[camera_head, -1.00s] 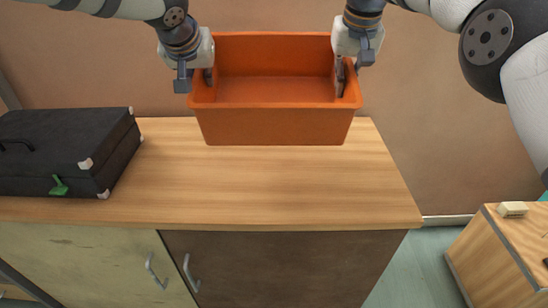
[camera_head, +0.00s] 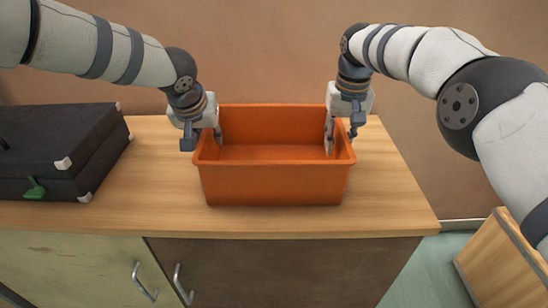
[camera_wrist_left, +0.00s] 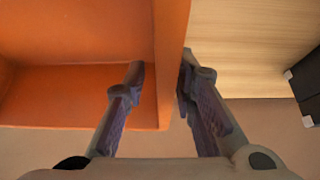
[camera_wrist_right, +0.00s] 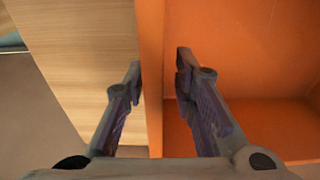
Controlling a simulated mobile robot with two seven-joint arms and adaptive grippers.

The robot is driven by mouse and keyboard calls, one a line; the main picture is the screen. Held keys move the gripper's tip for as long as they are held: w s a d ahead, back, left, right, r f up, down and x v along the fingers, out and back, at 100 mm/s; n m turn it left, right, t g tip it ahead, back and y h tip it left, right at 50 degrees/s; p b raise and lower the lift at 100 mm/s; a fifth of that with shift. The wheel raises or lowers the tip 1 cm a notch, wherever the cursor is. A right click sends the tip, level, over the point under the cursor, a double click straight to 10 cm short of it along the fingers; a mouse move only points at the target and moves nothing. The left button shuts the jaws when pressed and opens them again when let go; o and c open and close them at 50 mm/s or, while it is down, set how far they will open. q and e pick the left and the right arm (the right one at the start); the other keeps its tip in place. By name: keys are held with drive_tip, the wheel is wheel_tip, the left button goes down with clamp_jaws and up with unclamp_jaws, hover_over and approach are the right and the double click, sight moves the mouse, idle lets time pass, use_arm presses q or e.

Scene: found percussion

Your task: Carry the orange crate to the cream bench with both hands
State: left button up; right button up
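The orange crate (camera_head: 275,185) is upright and empty. It is over the wooden top of the bench (camera_head: 400,205), resting on it or just above; I cannot tell if a thin gap is left. The bench has a cream door and a brown door below.
A black case (camera_head: 60,150) with a green tag lies on the bench's left end. A wooden box (camera_head: 510,255) stands on the floor at the lower right. A brown wall is behind. Bare top shows on both sides of the crate.

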use_arm(q)
drive_tip(key=v, duration=1.1)
drive_tip(key=shift+s+r, duration=0.25)
drive_tip(key=shift+r, duration=0.1)
drive_tip(key=shift+s+r, duration=0.1)
drive_tip(key=shift+r, duration=0.05)
use_arm(e)
drive_tip(key=shift+r, duration=0.25)
drive_tip(key=r, duration=0.3)
drive_tip(key=s+r, duration=0.1)
drive_tip(key=r, duration=0.7)
drive_tip(key=shift+s+r, duration=0.2)
drive_tip(key=shift+s, duration=0.05)
